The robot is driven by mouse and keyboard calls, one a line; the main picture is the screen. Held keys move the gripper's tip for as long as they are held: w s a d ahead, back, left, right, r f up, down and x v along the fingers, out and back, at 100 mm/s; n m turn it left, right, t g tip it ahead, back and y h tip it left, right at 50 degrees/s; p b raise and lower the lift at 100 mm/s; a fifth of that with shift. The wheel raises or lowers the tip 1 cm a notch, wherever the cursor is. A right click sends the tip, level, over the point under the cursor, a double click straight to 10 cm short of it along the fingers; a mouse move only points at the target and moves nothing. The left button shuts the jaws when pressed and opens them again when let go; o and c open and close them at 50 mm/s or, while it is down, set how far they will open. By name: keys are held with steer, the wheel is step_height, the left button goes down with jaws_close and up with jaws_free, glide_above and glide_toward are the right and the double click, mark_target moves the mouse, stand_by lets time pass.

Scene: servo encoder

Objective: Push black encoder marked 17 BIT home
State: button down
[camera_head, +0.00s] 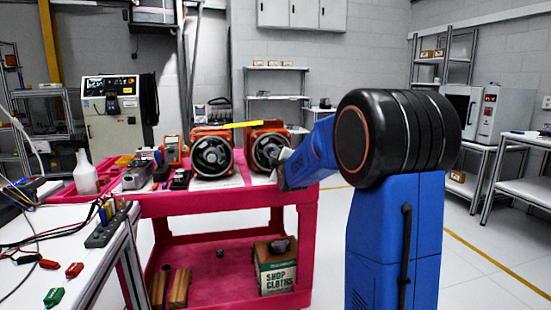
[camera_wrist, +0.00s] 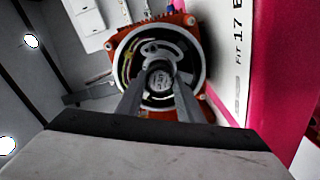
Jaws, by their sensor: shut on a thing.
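In the wrist view, the fingers of my gripper (camera_wrist: 161,91) are shut on a small round part with a dark rim and a pale printed face, which I take to be the encoder (camera_wrist: 162,77). It sits at the middle of the open round end of an orange motor (camera_wrist: 192,44). Its marking is too small to read, and I cannot tell how deep it is seated. In the head view, my gripper (camera_head: 284,166) is at the front of the right-hand orange motor (camera_head: 266,130) and hides the encoder.
A second orange motor (camera_head: 197,134) stands just left on the red cart (camera_head: 163,205). Tools and a meter (camera_head: 171,150) crowd the cart's left side. A yellow bar (camera_head: 245,124) lies above the motors.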

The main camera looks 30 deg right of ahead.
steer(key=shift+x, duration=1.15)
stand_by(0.4)
steer(key=c, duration=1.2)
jaws_free()
steer(key=shift+o, duration=0.2)
steer(key=shift+c, duration=0.3)
steer(key=v, duration=0.7)
steer(key=shift+s, duration=0.25)
steer(key=shift+a, duration=0.1)
